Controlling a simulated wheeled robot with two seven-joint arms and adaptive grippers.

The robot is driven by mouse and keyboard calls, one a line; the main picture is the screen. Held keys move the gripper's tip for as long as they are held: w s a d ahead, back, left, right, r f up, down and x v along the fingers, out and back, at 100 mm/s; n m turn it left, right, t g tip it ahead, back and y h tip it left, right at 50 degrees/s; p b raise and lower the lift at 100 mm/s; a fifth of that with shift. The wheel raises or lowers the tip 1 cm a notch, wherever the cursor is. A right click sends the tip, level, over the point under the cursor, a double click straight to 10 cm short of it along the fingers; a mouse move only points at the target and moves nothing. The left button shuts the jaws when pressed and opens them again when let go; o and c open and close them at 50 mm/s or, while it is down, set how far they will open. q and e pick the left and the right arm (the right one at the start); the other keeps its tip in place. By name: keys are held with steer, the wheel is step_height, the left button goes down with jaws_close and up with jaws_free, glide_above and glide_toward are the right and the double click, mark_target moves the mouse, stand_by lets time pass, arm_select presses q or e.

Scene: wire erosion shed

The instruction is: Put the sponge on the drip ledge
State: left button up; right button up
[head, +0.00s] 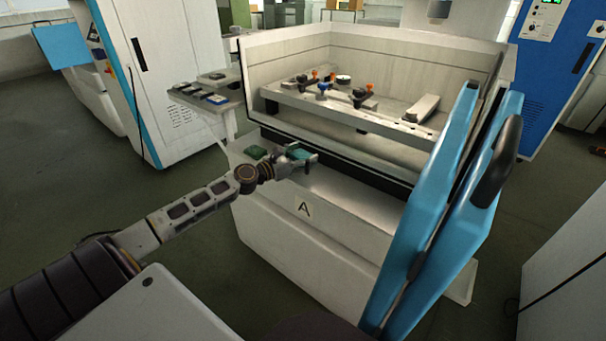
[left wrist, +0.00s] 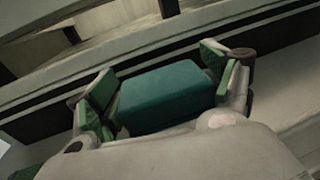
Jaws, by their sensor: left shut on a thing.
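The teal sponge (head: 301,154) is between the fingers of my left gripper (head: 304,156), in front of the machine's open tank. In the left wrist view the sponge (left wrist: 165,98) lies between green-padded fingers (left wrist: 165,95), which are shut on it. The pale drip ledge (head: 345,192) runs along the machine's front below the tank, near a letter A. The sponge is over or close to this ledge; I cannot tell whether it touches. My right gripper is not in view.
A dark green block (head: 255,152) lies on the ledge left of my gripper. Blue doors (head: 445,190) stand open at the right. The tank (head: 350,60) holds a fixture frame with clamps. A side shelf (head: 203,98) carries small items. The ledge right of the gripper looks clear.

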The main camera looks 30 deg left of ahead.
mark_target(303, 178)
arm_select(q)
steer(key=shift+f+b, duration=0.5)
steer(key=shift+f, duration=0.7)
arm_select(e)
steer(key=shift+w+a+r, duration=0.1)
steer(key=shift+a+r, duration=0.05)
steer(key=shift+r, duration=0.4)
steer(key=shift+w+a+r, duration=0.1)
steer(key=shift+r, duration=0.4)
arm_select(q)
steer(key=shift+f, duration=0.1)
steer(key=shift+f+b, duration=0.35)
steer(key=shift+f, duration=0.1)
steer(key=shift+f+b, duration=0.8)
steer(key=shift+f, duration=0.75)
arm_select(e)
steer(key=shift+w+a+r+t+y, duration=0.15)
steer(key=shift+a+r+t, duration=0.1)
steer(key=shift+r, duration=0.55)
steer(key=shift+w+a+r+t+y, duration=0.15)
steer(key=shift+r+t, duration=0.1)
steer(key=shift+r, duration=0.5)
arm_select(q)
steer(key=shift+f, duration=0.1)
steer(key=o, duration=0.7)
steer(key=shift+o, duration=0.2)
